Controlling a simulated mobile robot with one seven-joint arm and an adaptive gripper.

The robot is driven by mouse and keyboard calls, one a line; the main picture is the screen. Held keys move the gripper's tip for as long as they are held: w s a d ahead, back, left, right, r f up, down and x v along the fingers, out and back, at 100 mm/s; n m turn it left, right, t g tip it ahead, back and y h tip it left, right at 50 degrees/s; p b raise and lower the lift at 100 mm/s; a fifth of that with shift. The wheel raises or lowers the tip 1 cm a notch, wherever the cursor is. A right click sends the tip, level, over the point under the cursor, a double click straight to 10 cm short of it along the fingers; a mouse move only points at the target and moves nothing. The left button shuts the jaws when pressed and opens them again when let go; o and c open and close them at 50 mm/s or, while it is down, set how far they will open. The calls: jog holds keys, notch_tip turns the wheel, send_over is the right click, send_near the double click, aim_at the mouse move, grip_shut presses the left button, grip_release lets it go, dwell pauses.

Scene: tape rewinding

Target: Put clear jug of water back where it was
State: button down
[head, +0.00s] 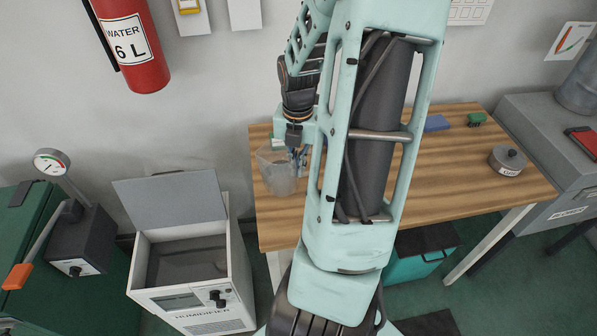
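The clear jug (277,177) is at the left end of the wooden table (450,170), looking upright, with its spout toward the left. Whether it rests on the tabletop or hangs just above it is hard to tell. My gripper (298,160) is right at the jug's right side, where a handle would be. The fingers are small and partly blended with the jug, so I cannot see whether they are closed on it. My arm covers the middle of the table. The water level inside the jug cannot be made out.
An open humidifier (190,265) with its lid raised stands left of the table. On the table's right are a round grey tin (507,160), a green brush-like item (476,119) and a blue block (436,123). A teal bin (415,266) sits below. A red extinguisher (130,45) hangs on the wall.

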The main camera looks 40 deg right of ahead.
aim_at(303, 175)
jog(key=shift+w+d+f, duration=0.2)
jog(key=shift+d+f, duration=0.4)
jog(key=shift+f, duration=0.15)
jog(key=shift+w+d+f, duration=0.2)
jog(key=shift+d+f, duration=0.4)
jog(key=shift+f, duration=0.15)
jog(key=shift+d+f, duration=0.1)
jog(key=shift+f, duration=1.45)
jog(key=shift+f, duration=0.2)
jog(key=c, duration=2.2)
grip_release()
jog(key=shift+o, duration=0.2)
notch_tip(303, 175, up, 12)
jog(key=shift+s+r+p, duration=0.15)
jog(key=shift+r+p, duration=0.05)
jog(key=shift+p, duration=0.1)
